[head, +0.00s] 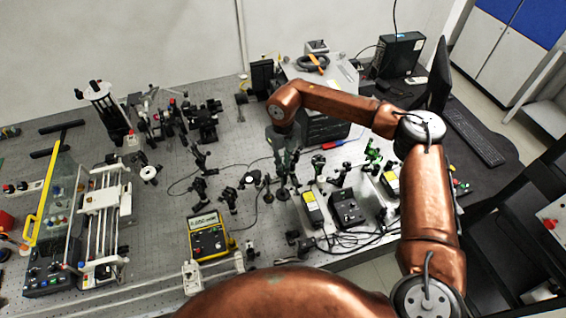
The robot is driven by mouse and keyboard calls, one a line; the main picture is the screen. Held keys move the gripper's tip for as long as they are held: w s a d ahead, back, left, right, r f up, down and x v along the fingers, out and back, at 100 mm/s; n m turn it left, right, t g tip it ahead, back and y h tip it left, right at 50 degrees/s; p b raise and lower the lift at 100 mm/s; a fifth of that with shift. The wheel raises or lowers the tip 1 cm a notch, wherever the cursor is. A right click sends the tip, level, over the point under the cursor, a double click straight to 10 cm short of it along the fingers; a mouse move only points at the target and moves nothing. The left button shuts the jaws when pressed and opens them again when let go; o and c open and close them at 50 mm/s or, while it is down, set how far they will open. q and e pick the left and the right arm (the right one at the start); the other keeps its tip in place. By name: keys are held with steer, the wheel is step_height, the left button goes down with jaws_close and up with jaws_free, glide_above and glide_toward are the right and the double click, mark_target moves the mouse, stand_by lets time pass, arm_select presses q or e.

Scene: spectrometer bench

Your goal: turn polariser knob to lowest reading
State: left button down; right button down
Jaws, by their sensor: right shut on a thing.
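My right gripper (287,165) points down at the row of optics in the middle of the bench, under my copper arm that reaches in from the right. It is shut on what appears to be the polariser knob, which the fingers and wrist mostly hide. The knob's marks and angle cannot be made out. A yellow meter (208,240) with a lit display stands at the front of the bench, left of the gripper. Its digits are too small to read surely. My left gripper is not in view.
Posts and mounts crowd the grey bench (165,215) around the gripper. Black and yellow boxes (347,208) with cables stand to its right. A railed instrument (103,210) is at the left. A monitor (438,75) and keyboard (474,137) are at the right.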

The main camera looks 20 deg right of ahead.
stand_by(0.3)
steer(key=c, duration=1.9)
jaws_free()
step_height(320, 180, up, 12)
